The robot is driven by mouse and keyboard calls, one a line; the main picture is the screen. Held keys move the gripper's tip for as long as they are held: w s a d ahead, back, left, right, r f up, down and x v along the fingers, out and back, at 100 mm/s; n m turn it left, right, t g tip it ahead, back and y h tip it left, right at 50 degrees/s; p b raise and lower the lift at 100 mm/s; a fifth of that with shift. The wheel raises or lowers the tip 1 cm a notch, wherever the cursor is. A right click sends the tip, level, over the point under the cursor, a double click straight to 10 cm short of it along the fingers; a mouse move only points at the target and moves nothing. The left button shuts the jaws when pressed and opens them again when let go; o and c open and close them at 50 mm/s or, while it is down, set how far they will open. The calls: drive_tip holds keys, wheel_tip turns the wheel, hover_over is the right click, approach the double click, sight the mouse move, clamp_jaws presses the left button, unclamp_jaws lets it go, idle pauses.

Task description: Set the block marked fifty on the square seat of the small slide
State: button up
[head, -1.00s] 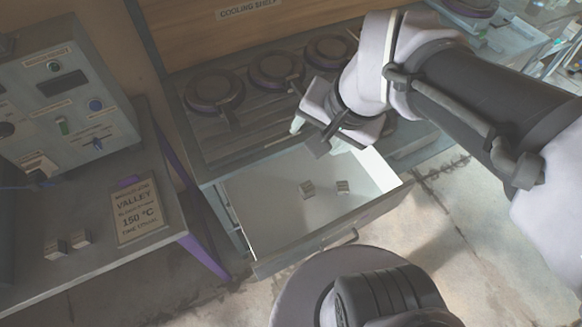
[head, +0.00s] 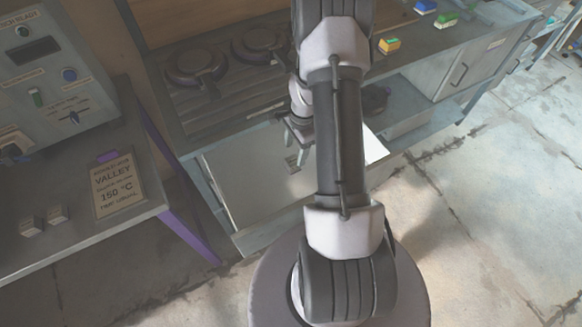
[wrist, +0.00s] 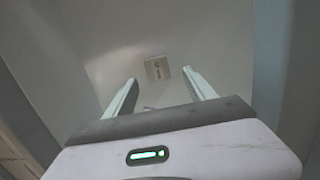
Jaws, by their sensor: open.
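The open drawer (head: 235,185) holds a small grey block (head: 292,162). My gripper (head: 297,138) is above the drawer, pointing down close to that block. In the wrist view a block (wrist: 158,68) lies on the pale drawer floor, just beyond and between the open fingertips (wrist: 158,80), apart from them. Its face has a dark mark too small to read. A dark edge shows behind the gripper body and I cannot tell what it is. I cannot tell which block is marked fifty. I cannot make out the small slide with its square seat.
Two small blocks (head: 45,220) sit on the left bench beside a sign (head: 117,185) reading VALLEY 150 °C. A control panel (head: 45,75) stands behind.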

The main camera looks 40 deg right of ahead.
sight(293, 161)
drive_tip(key=f+b, duration=0.1)
drive_tip(key=f, duration=0.1)
drive_tip(key=f+b, duration=0.1)
drive_tip(key=f, duration=0.1)
drive_tip(key=a+f+b, duration=0.1)
drive_tip(key=f, duration=0.1)
drive_tip(key=shift+f, duration=0.1)
clamp_jaws()
